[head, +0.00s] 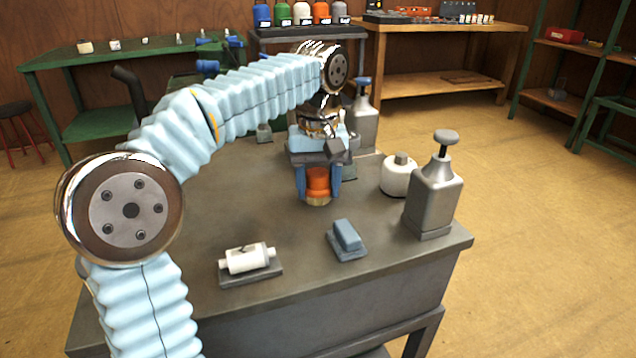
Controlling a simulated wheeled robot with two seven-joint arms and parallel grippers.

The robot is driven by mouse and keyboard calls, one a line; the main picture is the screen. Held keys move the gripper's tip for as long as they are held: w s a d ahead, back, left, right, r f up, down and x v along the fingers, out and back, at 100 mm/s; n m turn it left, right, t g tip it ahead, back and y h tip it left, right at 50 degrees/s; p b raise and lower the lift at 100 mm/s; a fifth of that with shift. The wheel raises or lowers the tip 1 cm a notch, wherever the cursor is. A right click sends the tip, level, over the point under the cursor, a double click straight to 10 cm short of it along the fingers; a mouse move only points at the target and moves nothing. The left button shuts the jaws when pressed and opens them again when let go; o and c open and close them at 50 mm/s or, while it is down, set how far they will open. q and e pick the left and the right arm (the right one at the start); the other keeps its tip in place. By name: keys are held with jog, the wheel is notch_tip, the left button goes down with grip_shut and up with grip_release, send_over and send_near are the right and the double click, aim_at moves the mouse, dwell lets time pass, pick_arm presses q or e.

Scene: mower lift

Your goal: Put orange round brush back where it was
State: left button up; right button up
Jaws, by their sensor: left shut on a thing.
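The orange round brush (318,184) has an orange body with a pale tan lower end. My left gripper (318,188) points down over the middle of the grey workbench and is shut on the brush, with a blue-grey finger on each side. The pale end faces down; I cannot tell whether it touches the bench top. The left arm comes in from the left and arches over the bench. My right gripper is not in view.
On the grey bench (215,210) stand a white roll on a grey base (247,260), a blue-grey block on a pad (346,238), a grey pump bottle (434,195), a white round jar (397,176) and another pump bottle (363,118) behind. The bench's left middle is clear.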

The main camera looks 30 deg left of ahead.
aim_at(319, 174)
pick_arm(q)
jog(key=o, duration=1.2)
jog(key=shift+f, duration=0.1)
notch_tip(319, 174, up, 10)
jog(key=p, duration=0.3)
jog(key=shift+r, duration=1.15)
